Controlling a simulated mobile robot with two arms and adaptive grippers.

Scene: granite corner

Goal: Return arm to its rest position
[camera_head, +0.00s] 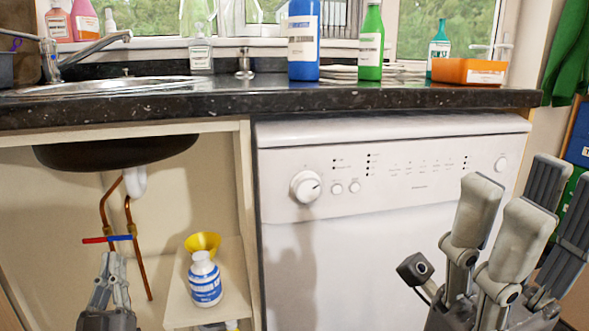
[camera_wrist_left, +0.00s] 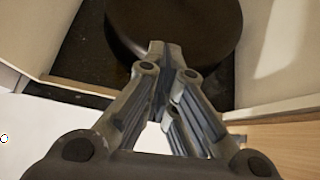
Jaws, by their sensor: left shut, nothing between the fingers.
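My left gripper (camera_head: 114,258) comes up from the bottom left of the head view, in front of the open space under the sink. Its fingers are shut with nothing between them. In the left wrist view its fingertips (camera_wrist_left: 160,50) meet in front of the dark round sink bowl underside (camera_wrist_left: 190,25); I cannot tell the gap to it. My right gripper (camera_head: 525,205) stands at the lower right of the head view, fingers pointing up and apart, empty, in front of the dishwasher's right side. Most of both arms is out of view.
Copper pipes with a red and blue valve (camera_head: 108,239) are close to the left gripper. A white-blue bottle (camera_head: 205,280) and a yellow funnel (camera_head: 203,243) are on a low shelf (camera_head: 238,290). The granite counter (camera_head: 300,99) runs above the white dishwasher (camera_head: 340,245); bottles stand on it.

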